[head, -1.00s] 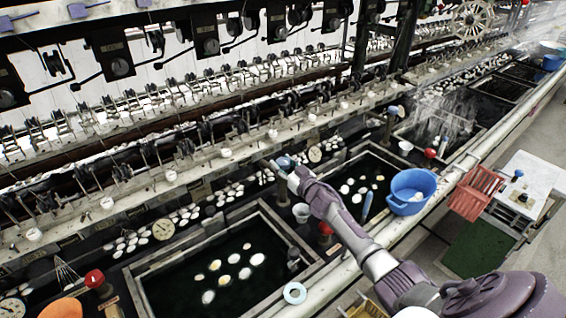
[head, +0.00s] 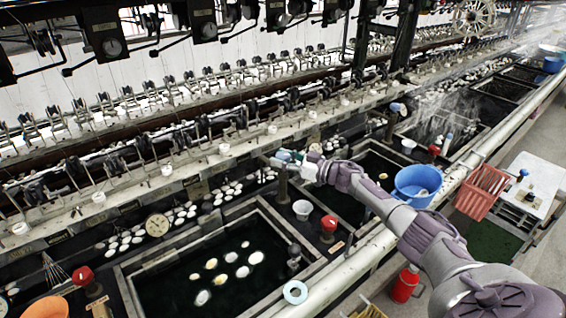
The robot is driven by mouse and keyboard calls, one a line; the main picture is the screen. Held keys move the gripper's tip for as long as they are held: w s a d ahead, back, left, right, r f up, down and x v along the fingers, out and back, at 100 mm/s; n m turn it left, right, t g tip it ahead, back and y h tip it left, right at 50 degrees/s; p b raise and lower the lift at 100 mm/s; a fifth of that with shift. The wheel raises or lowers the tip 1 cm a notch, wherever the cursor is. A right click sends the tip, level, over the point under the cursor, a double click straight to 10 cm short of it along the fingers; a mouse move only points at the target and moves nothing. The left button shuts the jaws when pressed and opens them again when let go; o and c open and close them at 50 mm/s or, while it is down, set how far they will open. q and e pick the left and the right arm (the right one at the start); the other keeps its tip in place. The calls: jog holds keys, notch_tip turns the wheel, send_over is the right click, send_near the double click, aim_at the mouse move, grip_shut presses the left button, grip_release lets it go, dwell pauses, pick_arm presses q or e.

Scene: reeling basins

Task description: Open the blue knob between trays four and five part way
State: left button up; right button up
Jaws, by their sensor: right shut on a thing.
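The blue knob (head: 283,155) stands on top of a dark post at the back, between the near dark-water tray (head: 288,222) and the farther tray (head: 397,158). My right gripper (head: 291,157) is at the knob and is shut on it. The fingers cover part of the knob, and its exact turn angle cannot be told. My right arm reaches in from the lower right across the farther tray. My left gripper is not in view.
White cocoons float in the near tray. A red knob (head: 329,223) and a small white cup (head: 302,209) stand between the trays. Reeling machinery lines the back.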

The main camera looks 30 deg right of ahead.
aim_at(283, 154)
jog(key=o, duration=1.2)
jog(key=shift+c, duration=0.2)
notch_tip(283, 154, up, 10)
jog(key=shift+f, duration=0.1)
